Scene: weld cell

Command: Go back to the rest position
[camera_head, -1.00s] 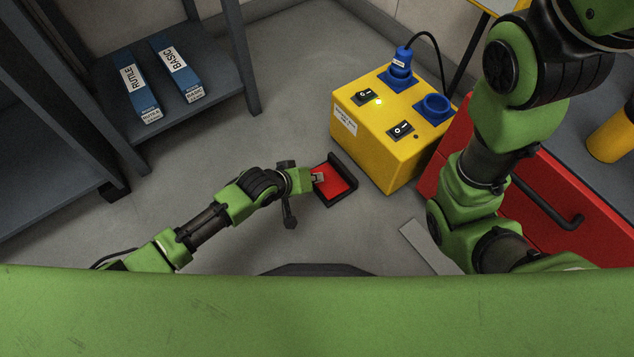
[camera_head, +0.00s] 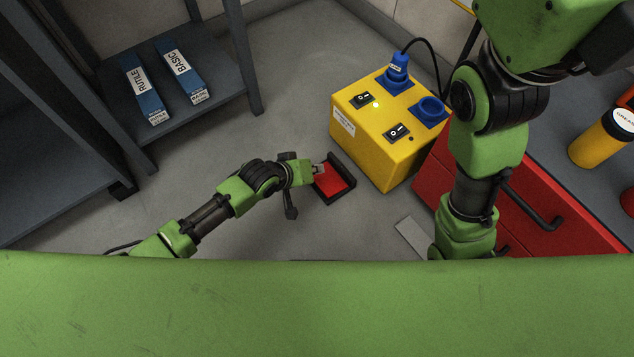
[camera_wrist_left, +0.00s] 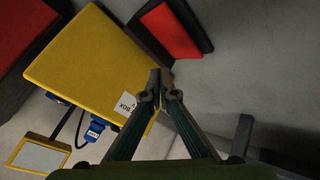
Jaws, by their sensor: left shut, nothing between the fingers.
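My left gripper (camera_head: 319,169) is shut and empty, low over the floor at the end of the outstretched left arm. In the left wrist view its two fingers (camera_wrist_left: 164,92) meet at the tips with nothing between them. In the head view the tips overlap the far left part of a foot pedal (camera_head: 333,183) with a red plate and black frame; I cannot tell whether they touch. The pedal also shows at the top of the left wrist view (camera_wrist_left: 170,30). My right arm hangs down at the right, and its gripper is hidden below the green body edge.
A yellow switch box (camera_head: 375,140) with blue sockets and a plugged-in cable stands right of the pedal. A red drawer cabinet (camera_head: 525,205) is beside my right arm. A grey shelf (camera_head: 205,110) holding two blue boxes stands left. Floor between shelf and pedal is clear.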

